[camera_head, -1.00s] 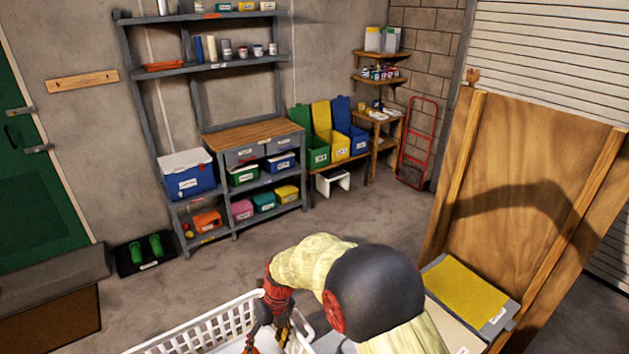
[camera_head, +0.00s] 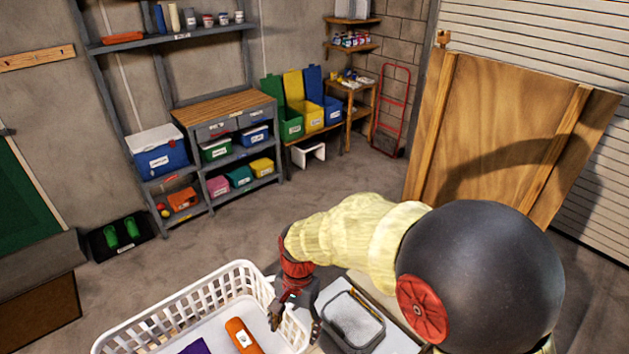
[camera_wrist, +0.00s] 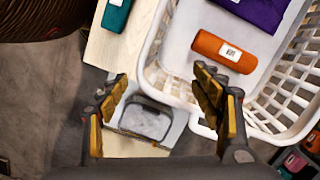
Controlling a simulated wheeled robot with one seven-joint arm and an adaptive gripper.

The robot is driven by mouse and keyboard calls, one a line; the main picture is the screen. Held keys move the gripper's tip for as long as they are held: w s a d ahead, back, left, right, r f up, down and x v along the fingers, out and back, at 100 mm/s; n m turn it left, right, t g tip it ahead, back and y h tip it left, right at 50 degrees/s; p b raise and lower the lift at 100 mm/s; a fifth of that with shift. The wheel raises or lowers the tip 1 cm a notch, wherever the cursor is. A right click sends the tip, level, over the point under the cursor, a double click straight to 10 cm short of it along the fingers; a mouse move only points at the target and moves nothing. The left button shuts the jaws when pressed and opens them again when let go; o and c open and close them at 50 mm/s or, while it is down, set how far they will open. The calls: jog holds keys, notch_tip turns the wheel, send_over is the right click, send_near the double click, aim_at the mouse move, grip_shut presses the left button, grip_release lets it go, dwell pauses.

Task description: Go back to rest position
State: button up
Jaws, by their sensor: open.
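My gripper (camera_head: 296,308) hangs at the right end of a white laundry basket (camera_head: 236,276) in the head view. In the wrist view my gripper (camera_wrist: 165,98) has its two yellow-and-black fingers spread wide, with nothing between them. The right finger overlaps the basket's edge in that view. My forearm in its pale yellow sleeve reaches in from the right, with a large dark joint nearest the camera.
The basket holds an orange labelled item (camera_head: 243,335) and a purple one (camera_head: 195,347). A grey bin (camera_head: 352,318) stands right of the basket. A teal item (camera_wrist: 116,14) lies on a pale board. A wooden panel (camera_head: 500,130) rises at right; open floor lies behind.

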jog(key=s+d+r+n+t+b, duration=0.1)
jog(key=s+d+r+t+b, duration=0.1)
jog(key=d, duration=0.6)
jog(key=s+d+r+n+t+b, duration=0.2)
jog(key=s+d+r+t+b, duration=0.1)
jog(key=d, duration=0.5)
jog(key=s+d+r+n+t+b, duration=0.2)
jog(key=s+d+r+b, duration=0.3)
jog(key=s+d+r, duration=0.1)
jog(key=shift+s+d+r+h, duration=0.4)
jog(key=shift+s+d, duration=0.3)
jog(key=shift+d, duration=0.25)
